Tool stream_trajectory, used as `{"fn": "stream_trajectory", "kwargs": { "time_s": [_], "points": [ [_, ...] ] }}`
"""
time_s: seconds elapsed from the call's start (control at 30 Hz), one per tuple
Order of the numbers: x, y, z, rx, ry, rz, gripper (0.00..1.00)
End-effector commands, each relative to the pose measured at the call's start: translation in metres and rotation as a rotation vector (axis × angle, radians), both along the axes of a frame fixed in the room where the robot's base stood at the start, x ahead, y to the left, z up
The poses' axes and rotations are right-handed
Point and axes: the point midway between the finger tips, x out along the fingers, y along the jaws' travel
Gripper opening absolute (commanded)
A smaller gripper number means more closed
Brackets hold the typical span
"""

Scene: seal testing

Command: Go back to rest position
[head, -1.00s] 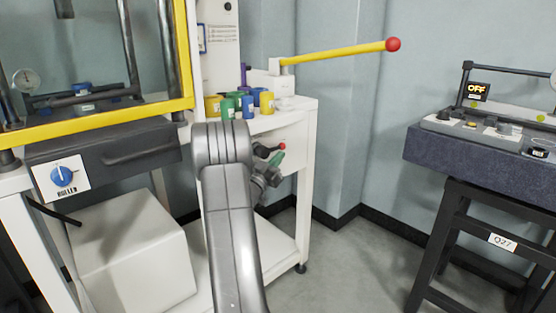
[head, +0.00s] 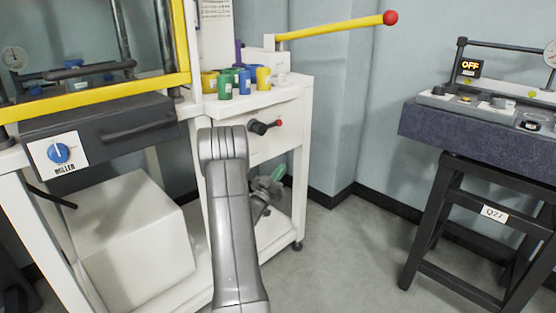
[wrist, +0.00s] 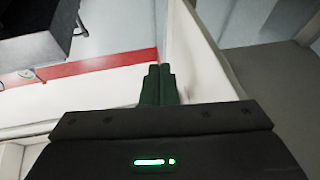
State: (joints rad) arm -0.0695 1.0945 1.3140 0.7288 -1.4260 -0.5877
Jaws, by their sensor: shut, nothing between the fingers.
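My gripper (wrist: 158,72) shows in the wrist view as two dark green fingers pressed together, with nothing between them. In the head view my grey arm reaches forward from the bottom centre. My gripper's green fingers (head: 277,174) show past the arm there, partly hidden by it. The fingers appear clear of the objects on the bench top.
The white bench (head: 290,95) carries several coloured cylinders (head: 245,80) and a yellow lever with a red ball (head: 335,27). A yellow-framed machine (head: 110,95) stands at left above a white box (head: 130,235). A black stand with a test unit (head: 470,130) is at right. Floor between is clear.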

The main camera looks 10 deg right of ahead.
Motion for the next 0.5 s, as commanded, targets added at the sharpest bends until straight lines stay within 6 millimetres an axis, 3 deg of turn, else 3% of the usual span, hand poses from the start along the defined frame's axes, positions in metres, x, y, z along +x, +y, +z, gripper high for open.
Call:
{"fn": "stream_trajectory", "kwargs": {
  "time_s": [0.5],
  "points": [
    [-0.0013,-0.0008,-0.0070,0.000,0.000,0.000,0.00]
  ]
}}
